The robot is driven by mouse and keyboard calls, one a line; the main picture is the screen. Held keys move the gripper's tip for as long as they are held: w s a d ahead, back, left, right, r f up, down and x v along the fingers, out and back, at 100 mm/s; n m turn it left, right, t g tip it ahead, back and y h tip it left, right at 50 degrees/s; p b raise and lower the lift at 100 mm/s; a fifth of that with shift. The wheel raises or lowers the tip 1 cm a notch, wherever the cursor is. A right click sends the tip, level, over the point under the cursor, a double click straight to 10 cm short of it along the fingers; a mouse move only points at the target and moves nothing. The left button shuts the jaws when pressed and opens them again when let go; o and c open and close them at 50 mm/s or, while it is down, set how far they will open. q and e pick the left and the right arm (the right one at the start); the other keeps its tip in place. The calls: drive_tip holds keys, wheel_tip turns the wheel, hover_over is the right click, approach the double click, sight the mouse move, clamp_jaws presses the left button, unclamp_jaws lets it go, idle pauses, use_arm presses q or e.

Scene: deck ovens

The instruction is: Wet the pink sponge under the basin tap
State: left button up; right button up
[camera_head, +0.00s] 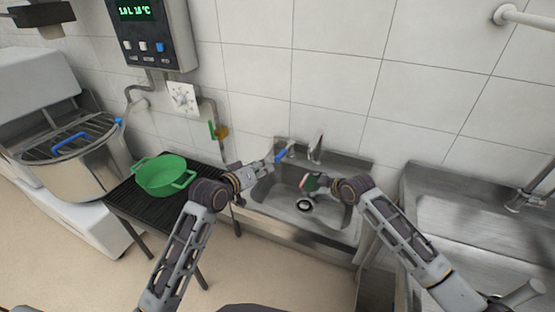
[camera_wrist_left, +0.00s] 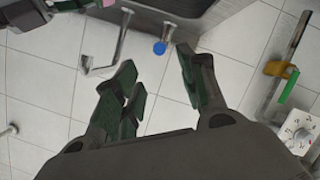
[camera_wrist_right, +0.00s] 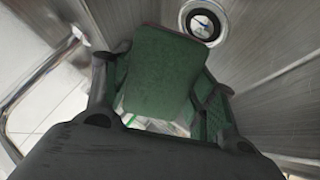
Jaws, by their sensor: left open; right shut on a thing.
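The pink sponge (camera_head: 304,181) shows as a small pink patch at the tips of my right gripper (camera_head: 314,184), which is shut on it over the basin (camera_head: 270,200). A bit of pink also shows at the top edge of the left wrist view (camera_wrist_left: 108,3). In the right wrist view the green finger pads hide most of it. The metal tap (camera_head: 316,147) stands at the back of the basin, above and behind the sponge. Its blue-tipped lever (camera_head: 281,156) is to its left. My left gripper (camera_head: 268,164) is open and empty, close to the lever; contact cannot be told.
A drain (camera_head: 304,204) is in the basin floor. A pipe with a green-handled valve (camera_head: 215,131) runs down the wall. A steel counter (camera_head: 470,220) is at right.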

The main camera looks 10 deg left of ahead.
sight(275, 160)
use_arm(q)
drive_tip(key=shift+x, duration=6)
drive_tip(key=shift+c, duration=0.3)
clamp_jaws()
